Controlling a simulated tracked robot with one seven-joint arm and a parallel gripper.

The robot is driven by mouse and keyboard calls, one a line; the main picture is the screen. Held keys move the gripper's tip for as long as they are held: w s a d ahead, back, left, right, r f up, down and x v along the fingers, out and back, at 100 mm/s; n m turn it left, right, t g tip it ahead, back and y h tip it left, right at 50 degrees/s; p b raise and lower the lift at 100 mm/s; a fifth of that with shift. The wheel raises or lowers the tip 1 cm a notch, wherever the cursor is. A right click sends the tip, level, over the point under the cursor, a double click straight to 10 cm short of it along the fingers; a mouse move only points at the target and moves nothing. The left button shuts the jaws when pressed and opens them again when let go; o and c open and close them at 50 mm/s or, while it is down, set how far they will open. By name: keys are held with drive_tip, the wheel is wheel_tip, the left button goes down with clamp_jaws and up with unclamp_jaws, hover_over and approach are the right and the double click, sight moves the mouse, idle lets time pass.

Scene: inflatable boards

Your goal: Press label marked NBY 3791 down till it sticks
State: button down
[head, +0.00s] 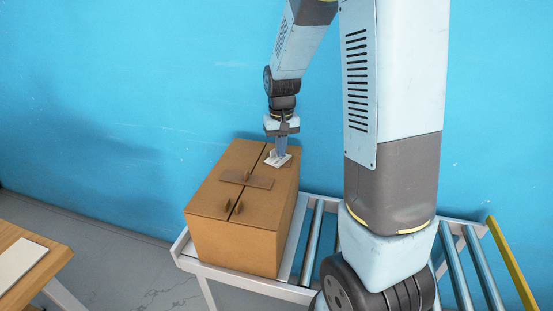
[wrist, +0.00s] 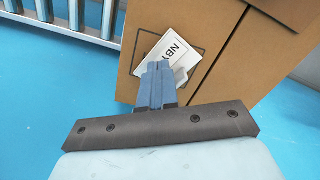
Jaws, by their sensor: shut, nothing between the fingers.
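The white label (wrist: 172,51) lies on the top of a brown cardboard box (wrist: 225,28), inside a thin dark outline and turned askew to it. Its letters "NBY" show; the rest of the marking is hidden behind my fingers. In the head view the label (head: 271,162) is at the far right part of the box top, and a pale part of it seems to stand up by the fingertips. My gripper (head: 280,151) is shut and empty, pointing down over the label. In the wrist view the fingertips (wrist: 158,70) overlap its near part; I cannot tell whether they touch it.
The box (head: 232,247) stands on a roller conveyor (head: 314,240) by a blue wall. Brown raised pieces (head: 246,179) sit on the box top left of the label. A wooden table (head: 30,262) with a white sheet is at the lower left.

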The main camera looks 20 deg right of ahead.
sight(281, 160)
drive_tip(key=shift+f, duration=0.8)
idle(0.4)
idle(0.5)
drive_tip(key=shift+r, duration=3.05)
drive_tip(key=shift+s+r, duration=0.1)
drive_tip(key=s+r+t, duration=0.2)
drive_tip(key=s+r, duration=0.6)
drive_tip(key=s, duration=0.3)
drive_tip(key=s+r+t, duration=0.3)
drive_tip(key=s+r, duration=0.4)
drive_tip(key=s, duration=0.5)
drive_tip(key=shift+a+r+n+t, duration=0.25)
drive_tip(key=shift+r+n+t, duration=0.05)
drive_tip(key=shift+r+n, duration=0.1)
